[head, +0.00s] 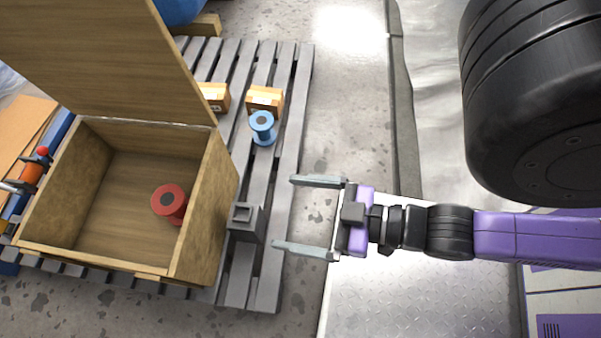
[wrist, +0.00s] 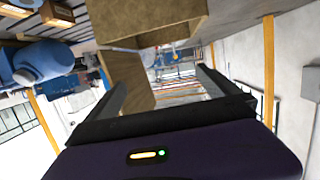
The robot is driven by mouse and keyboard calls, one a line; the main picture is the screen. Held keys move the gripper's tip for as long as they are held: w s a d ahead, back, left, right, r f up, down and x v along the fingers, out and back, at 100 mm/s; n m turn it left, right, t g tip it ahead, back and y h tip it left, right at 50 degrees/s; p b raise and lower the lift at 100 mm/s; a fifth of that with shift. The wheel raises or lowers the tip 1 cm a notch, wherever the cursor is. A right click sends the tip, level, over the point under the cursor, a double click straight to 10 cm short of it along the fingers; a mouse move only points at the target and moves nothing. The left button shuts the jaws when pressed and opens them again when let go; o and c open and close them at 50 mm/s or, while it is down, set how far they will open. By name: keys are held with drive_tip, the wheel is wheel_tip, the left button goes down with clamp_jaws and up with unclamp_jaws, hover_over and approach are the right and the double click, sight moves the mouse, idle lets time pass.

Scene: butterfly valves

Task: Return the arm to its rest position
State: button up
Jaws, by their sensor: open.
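My gripper (head: 300,215) is open in the head view, with its two grey fingers spread and nothing between them. It points left from my purple arm, over the right edge of the pallet. In the wrist view my gripper (wrist: 160,88) shows its two dark fingers apart. The open wooden box (head: 205,215) lies to the left of my gripper, and a small gap seems to separate them.
The grey slatted pallet (head: 291,110) carries the box, its raised lid (head: 95,55), two small cardboard boxes (head: 264,99) and a grey square block (head: 243,222). An orange and metal item (head: 30,178) lies at the far left. Bare floor (head: 345,125) is clear right of the pallet.

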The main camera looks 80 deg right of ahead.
drive_tip(key=shift+s+a+r+y, duration=0.15)
drive_tip(key=shift+s+a+r, duration=0.05)
drive_tip(key=shift+r, duration=0.25)
drive_tip(key=shift+s+a+r+y, duration=0.15)
drive_tip(key=shift+a+r, duration=0.05)
drive_tip(key=shift+r, duration=0.25)
drive_tip(key=shift+r, duration=0.1)
wheel_tip(320, 180, up, 29)
drive_tip(key=p, duration=2.9)
drive_tip(key=shift+r+p, duration=0.2)
drive_tip(key=shift+p, duration=0.15)
